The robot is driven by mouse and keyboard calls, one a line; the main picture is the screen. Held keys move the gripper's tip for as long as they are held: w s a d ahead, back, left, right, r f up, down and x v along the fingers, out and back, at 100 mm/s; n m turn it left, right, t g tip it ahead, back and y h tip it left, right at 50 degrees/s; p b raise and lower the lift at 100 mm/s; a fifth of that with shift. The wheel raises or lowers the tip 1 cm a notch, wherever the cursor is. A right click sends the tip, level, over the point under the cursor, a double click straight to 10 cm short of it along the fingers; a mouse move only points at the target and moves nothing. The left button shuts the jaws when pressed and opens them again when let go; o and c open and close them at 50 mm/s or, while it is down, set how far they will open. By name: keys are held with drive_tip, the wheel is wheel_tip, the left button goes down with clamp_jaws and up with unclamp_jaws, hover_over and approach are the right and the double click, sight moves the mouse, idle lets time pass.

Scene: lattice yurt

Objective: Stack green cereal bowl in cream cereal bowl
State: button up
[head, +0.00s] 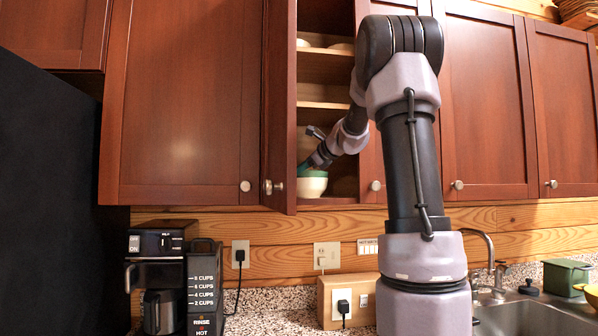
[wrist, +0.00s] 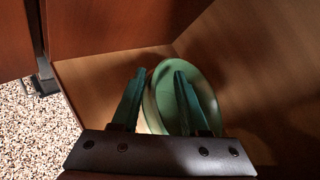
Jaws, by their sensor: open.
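The cream cereal bowl (head: 311,187) stands upright on the bottom shelf of the open cabinet. The green cereal bowl (head: 316,173) sits at its top, with only a green band showing above the cream wall; it appears nested inside. In the wrist view the green bowl (wrist: 206,98) shows its inside and rim, and it hides nearly all of the cream bowl. My gripper (wrist: 159,75) is open, with one finger outside the green bowl's near-left rim and the other over its inside. I cannot tell whether either finger touches it.
The open cabinet door (head: 280,110) stands just left of the opening, and side walls leave little room around my gripper. Upper shelves (head: 322,68) hold other pale dishes. Below are a coffee maker (head: 160,275), a speckled counter and a sink (head: 535,318).

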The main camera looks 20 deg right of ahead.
drive_tip(key=v, duration=1.2)
drive_tip(key=shift+r, duration=0.2)
